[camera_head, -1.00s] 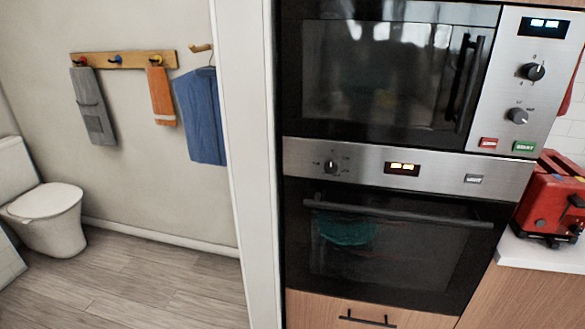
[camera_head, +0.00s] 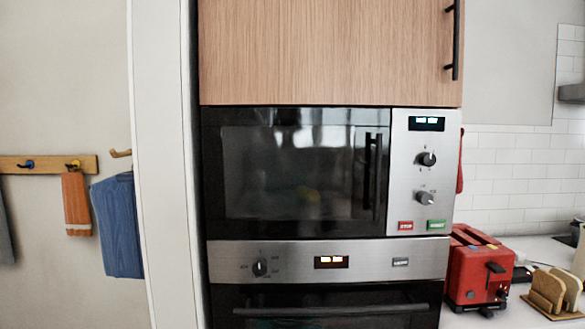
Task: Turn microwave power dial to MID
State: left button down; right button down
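The microwave (camera_head: 300,172) is built into the cabinet column, with its door shut. Its silver control panel (camera_head: 400,180) is on the right side, with a lit display at the top. Neither gripper is in view.
An oven (camera_head: 325,261) with its own black dial (camera_head: 260,267) is below the microwave. A wooden cabinet (camera_head: 330,50) is above. A red toaster (camera_head: 478,270) and a rack with bread slices (camera_head: 553,290) stand on the counter at right. Towels hang at left.

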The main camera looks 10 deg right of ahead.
aim_at(425, 199)
jog(key=z, duration=1.25)
